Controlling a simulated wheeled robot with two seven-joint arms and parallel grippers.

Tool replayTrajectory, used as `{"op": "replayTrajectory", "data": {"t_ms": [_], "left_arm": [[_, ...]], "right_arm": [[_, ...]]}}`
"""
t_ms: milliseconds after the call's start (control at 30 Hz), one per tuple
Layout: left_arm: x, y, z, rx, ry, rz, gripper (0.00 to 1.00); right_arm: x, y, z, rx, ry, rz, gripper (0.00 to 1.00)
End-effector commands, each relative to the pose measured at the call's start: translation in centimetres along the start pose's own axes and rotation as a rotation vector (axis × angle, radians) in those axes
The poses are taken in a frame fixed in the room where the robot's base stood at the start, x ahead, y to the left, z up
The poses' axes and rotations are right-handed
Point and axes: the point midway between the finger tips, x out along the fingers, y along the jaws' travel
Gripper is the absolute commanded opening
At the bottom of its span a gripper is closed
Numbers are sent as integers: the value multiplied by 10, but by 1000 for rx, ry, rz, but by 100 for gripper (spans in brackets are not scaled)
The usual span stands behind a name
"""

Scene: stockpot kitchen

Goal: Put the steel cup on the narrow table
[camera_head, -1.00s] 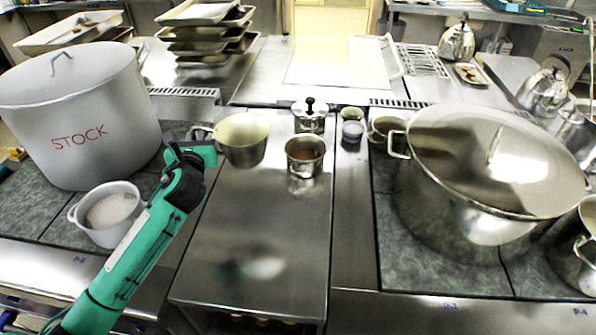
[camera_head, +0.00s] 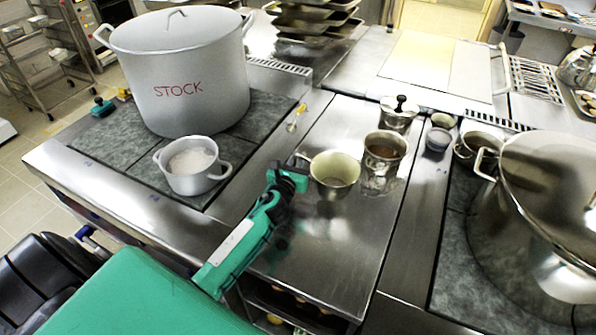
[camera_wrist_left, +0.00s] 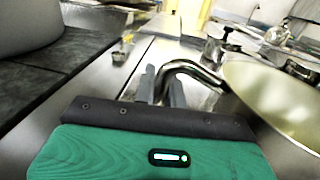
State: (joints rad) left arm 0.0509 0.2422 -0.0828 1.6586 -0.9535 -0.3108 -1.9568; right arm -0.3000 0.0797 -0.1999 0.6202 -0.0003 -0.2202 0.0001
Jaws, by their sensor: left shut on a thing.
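In the left wrist view the fingers (camera_wrist_left: 162,86) close around the curved handle (camera_wrist_left: 192,68), and the cup's pale inside (camera_wrist_left: 280,95) fills the right. The cup looks roughly upright. I cannot tell whether its base touches the table. My right gripper is not in view.
A steel pot with brown contents (camera_head: 385,148) stands just behind and right of the cup. A lidded pot (camera_head: 398,115) and small bowls (camera_head: 438,138) are farther back. A stockpot (camera_head: 185,90) and white pot (camera_head: 192,168) stand left; a large lidded pot (camera_head: 530,220) stands right. The table's front is clear.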

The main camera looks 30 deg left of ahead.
Motion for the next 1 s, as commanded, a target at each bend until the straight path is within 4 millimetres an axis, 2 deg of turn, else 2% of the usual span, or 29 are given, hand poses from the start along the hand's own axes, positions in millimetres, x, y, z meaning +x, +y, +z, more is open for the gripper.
{"op": "replayTrajectory", "data": {"t_ms": [400,833,867,900,967,1000], "left_arm": [[0,-1,-40,-3,0,0,0],[0,0,-46,0,0,-1,0],[0,0,-46,1,1,-1,14],[0,0,-45,0,1,-1,22],[0,0,-45,0,1,-1,33],[0,0,-45,0,1,-1,34]], "right_arm": [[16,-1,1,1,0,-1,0],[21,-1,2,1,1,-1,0],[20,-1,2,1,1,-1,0],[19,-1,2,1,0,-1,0],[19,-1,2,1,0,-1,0],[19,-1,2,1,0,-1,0]]}}
